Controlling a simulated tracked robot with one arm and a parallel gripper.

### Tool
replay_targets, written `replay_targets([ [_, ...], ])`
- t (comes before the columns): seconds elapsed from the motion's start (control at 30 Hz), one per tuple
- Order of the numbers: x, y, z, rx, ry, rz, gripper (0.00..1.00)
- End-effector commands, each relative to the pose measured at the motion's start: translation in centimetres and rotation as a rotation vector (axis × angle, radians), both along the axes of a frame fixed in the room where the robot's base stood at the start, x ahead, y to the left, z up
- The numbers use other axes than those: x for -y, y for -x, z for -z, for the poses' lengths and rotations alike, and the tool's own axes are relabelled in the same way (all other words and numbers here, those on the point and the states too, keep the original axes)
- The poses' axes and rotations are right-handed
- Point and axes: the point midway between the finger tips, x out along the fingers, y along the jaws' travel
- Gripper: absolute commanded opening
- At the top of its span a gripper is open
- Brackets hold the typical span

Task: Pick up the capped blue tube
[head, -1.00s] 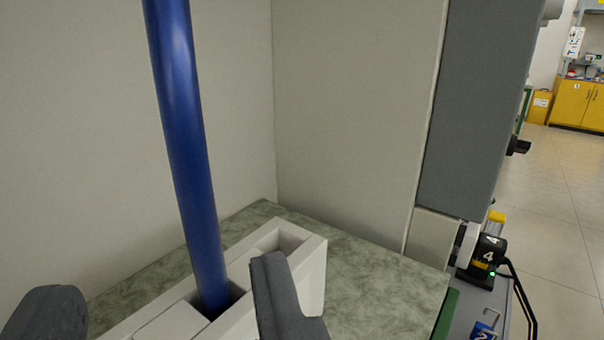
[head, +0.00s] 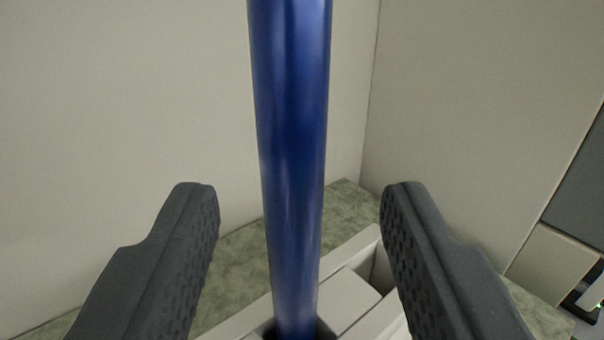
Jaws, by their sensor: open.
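A blue tube (head: 291,150) stands upright in a slot of a white holder (head: 362,243). Its top runs out of the picture, so I cannot see a cap. My gripper (head: 302,190) is open, with one dark ridged finger on each side of the tube. There is a gap between the tube and each finger. The tube's foot is hidden inside the slot.
The holder has an empty slot to the right of the tube. It stands on a green mottled surface (head: 343,205). Pale walls (head: 130,110) close in behind and to the right. A grey panel (head: 585,190) is at the right edge.

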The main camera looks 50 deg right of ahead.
Motion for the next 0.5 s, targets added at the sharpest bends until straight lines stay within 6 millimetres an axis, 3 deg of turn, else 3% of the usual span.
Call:
replay_targets([
  [0.5,3.8,-3.0,-0.6,0.001,0.002,-0.002,0.46],
])
